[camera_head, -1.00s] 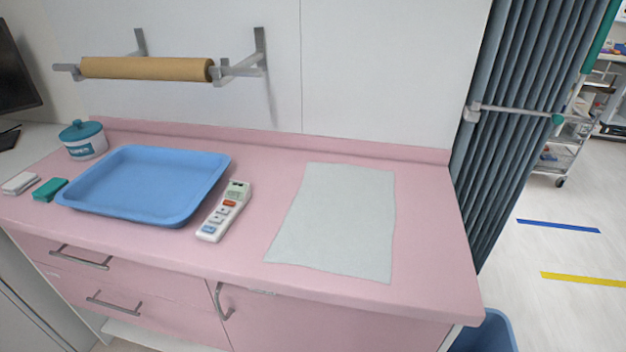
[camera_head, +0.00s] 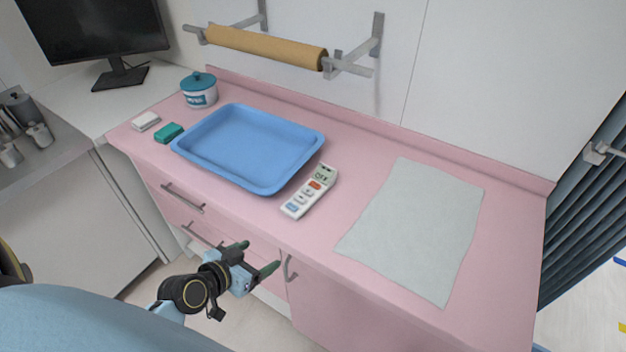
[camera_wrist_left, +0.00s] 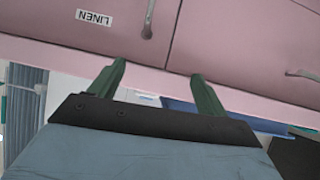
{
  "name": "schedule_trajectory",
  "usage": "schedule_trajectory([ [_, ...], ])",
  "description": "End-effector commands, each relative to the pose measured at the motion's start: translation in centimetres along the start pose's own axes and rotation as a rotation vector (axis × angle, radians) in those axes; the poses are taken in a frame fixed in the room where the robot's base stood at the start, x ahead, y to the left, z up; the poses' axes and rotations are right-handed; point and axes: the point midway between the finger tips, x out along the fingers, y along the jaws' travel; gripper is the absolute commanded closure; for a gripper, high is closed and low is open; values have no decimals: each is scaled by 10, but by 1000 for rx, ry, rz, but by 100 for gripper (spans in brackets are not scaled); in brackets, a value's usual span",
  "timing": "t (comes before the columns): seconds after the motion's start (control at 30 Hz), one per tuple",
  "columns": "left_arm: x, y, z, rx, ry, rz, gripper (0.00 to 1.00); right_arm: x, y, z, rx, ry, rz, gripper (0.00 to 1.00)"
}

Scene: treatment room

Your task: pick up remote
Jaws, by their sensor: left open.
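The remote (camera_head: 309,192) is white with a small display, a red button and several other buttons. It lies on the pink counter (camera_head: 355,172), between the blue tray and the pale sheet. My left gripper (camera_head: 256,257) is open and empty, in front of the cabinet and below the counter's front edge, lower left of the remote in the head view. In the left wrist view its two green fingers (camera_wrist_left: 158,80) stand apart, with cabinet fronts beyond them and nothing between them. My right gripper is not in view.
A blue tray (camera_head: 247,148) sits left of the remote and a pale sheet (camera_head: 415,225) lies to its right. A lidded jar (camera_head: 199,92), a teal box (camera_head: 169,133) and a white box (camera_head: 146,121) stand farther left. A paper roll (camera_head: 265,47) hangs on the wall.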

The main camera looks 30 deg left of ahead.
Motion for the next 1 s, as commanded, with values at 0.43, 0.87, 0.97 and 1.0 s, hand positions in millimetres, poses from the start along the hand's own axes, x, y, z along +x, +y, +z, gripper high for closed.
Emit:
schedule_trajectory([
  [0.43,-16,3,-91,57,157,25,24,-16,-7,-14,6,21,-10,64],
  [0.87,40,5,-98,58,152,26,24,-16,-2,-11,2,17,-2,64],
  [0.97,46,5,-100,58,154,25,24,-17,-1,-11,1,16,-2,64],
  [1.0,50,5,-102,58,154,25,24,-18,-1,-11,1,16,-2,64],
])
